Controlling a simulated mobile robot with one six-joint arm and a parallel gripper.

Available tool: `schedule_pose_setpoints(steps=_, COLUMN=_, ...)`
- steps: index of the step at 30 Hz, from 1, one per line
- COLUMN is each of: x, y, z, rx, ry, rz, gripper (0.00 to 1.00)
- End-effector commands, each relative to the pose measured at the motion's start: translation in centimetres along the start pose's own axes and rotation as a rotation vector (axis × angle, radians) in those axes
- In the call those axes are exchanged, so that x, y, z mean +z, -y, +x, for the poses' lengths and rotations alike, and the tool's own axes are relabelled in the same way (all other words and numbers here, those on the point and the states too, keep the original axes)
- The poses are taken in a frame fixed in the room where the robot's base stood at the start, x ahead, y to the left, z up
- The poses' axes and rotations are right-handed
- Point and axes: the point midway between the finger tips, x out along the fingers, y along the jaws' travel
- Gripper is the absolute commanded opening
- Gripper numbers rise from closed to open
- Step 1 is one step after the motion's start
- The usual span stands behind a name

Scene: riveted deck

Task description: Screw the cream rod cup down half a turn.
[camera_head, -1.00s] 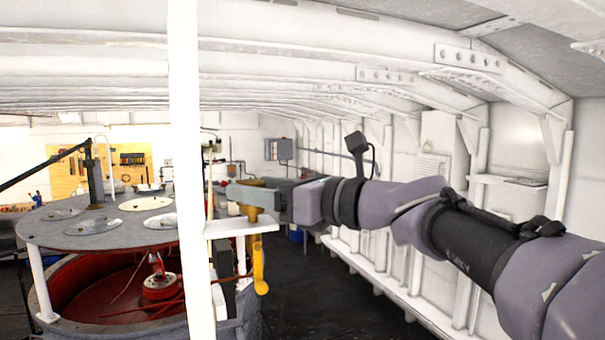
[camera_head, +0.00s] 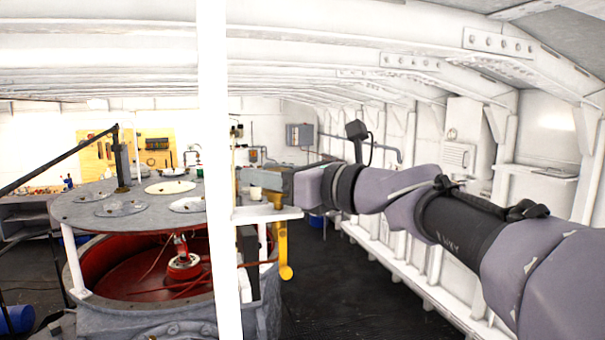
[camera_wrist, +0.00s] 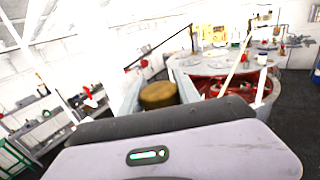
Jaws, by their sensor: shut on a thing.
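My gripper (camera_head: 252,179) reaches in from the right at the height of a small white shelf. In the wrist view its two fingers (camera_wrist: 158,92) stand on either side of a mustard-brown round-topped piece (camera_wrist: 158,95), and they are shut on it. In the head view a small cream cup shape (camera_head: 255,193) shows just below the fingers, over the shelf, partly hidden by them. It is too small to tell whether it is the rod cup, or whether it touches the held piece. Any thread is hidden.
A white post (camera_head: 212,250) stands just left of the gripper. The white shelf (camera_head: 270,214) lies below it, with a yellow pipe (camera_head: 284,255) hanging down. A round grey table (camera_head: 100,215) over a red-lined tub is at left. The dark floor (camera_head: 350,290) is clear.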

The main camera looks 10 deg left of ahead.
Motion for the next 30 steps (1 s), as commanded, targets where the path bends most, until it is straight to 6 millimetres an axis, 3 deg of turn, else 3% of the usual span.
schedule_pose_setpoints(steps=8, x=-0.2, y=0.1, z=0.0, rx=-0.086, ry=-0.001, rz=-0.001, gripper=0.0)
schedule_pose_setpoints(steps=30, x=-0.1, y=1.4, z=-0.4, rx=-0.674, ry=0.001, rz=0.001, gripper=0.0)
